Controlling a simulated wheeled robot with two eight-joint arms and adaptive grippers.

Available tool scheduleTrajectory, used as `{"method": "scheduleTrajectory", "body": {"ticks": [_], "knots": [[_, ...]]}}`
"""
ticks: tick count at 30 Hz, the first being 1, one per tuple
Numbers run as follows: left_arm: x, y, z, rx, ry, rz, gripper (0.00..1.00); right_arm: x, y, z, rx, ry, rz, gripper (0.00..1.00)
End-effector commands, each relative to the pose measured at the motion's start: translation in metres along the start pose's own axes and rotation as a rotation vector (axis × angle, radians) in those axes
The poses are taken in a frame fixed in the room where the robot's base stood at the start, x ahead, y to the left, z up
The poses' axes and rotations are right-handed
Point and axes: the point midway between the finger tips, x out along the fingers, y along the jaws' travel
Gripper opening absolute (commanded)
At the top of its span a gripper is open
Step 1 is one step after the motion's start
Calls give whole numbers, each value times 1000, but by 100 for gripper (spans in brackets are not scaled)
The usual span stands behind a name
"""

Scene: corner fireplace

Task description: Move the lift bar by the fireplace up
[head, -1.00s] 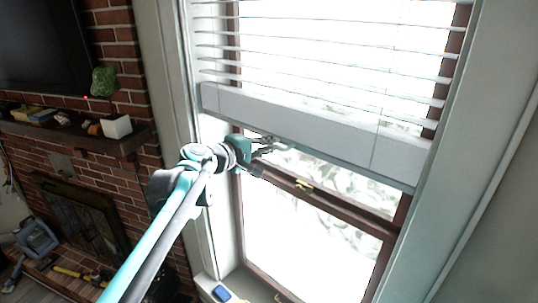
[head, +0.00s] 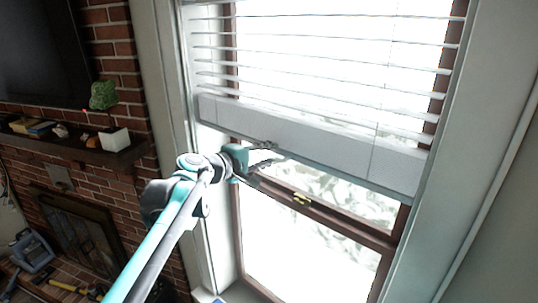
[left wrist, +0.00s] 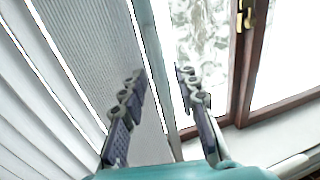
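The lift bar (head: 320,140) is the wide pale grey bottom rail of the white window blind, partway down the window. In the left wrist view the bar (left wrist: 85,45) runs steeply down the left half. My left gripper (head: 270,160) is at the bar's lower edge, left of its middle. In the left wrist view its fingers (left wrist: 161,76) are spread, one over the bar's face and one over the window, with the bar's lower edge between them. Contact with the bar cannot be told. My right gripper is not in view.
The brown-framed window (head: 345,225) with a brass latch (head: 301,198) is behind and below the bar. A brick fireplace (head: 95,200) with a mantel (head: 75,146) stands at the left. A plant in a white pot (head: 116,139) is on the mantel.

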Motion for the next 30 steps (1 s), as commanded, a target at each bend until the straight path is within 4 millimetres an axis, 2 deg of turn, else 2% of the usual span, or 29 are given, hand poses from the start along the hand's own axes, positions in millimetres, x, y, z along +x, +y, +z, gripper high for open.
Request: {"method": "scheduleTrajectory", "body": {"ticks": [12, 15, 21, 30], "knots": [[-83, 0, 1, 0, 3, 0, 31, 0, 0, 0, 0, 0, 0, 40], [-99, 1, 1, 0, 2, 0, 31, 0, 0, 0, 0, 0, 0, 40], [-113, 1, 3, 1, 0, 0, 31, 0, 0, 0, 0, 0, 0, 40], [-114, 0, 3, 2, -1, 0, 31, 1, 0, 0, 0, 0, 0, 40]]}}
